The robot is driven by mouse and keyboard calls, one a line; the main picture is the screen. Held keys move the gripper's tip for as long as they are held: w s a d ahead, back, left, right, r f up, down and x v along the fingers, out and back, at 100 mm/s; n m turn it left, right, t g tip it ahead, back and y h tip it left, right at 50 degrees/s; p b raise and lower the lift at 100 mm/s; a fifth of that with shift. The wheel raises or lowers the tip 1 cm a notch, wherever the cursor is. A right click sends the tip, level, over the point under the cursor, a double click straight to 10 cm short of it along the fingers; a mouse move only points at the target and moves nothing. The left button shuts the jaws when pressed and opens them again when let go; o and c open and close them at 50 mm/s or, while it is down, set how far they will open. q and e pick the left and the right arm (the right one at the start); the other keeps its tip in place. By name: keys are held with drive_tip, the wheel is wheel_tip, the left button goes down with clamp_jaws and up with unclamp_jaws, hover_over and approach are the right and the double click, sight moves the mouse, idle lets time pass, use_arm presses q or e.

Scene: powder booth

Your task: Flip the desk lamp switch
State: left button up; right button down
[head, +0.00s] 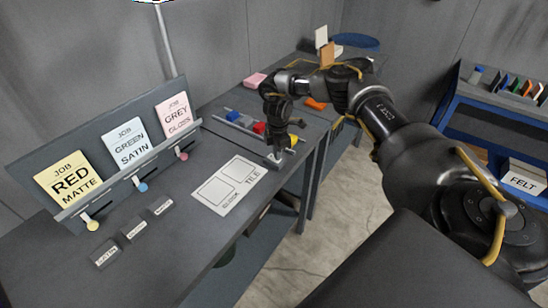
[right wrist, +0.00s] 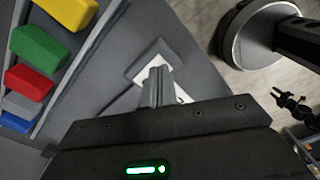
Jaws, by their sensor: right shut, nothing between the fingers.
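The desk lamp shows at the top of the head view as a thin pale pole (head: 165,42) with only the lower edge of its bright head in view. A small pale square plate (head: 274,161), which looks like the switch, sits near the desk's front edge; it also shows in the right wrist view (right wrist: 139,70). My right gripper (head: 277,152) is shut and empty, pointing down over this plate. In the right wrist view its fingers (right wrist: 158,72) cover part of the plate. I cannot tell whether they touch it. My left gripper is out of view.
Coloured blocks (right wrist: 38,48) lie in a rack beside the gripper. A printed sheet (head: 226,186) lies on the desk (head: 190,240). Job cards (head: 68,182) stand on a sloped board at left. A blue-framed shelf (head: 440,108) stands at right, with open floor between.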

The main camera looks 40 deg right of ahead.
wheel_tip(320, 180, up, 7)
drive_tip(key=p, duration=0.5)
drive_tip(key=shift+f+p, duration=0.15)
drive_tip(key=shift+p, duration=0.15)
drive_tip(key=shift+f, duration=0.1)
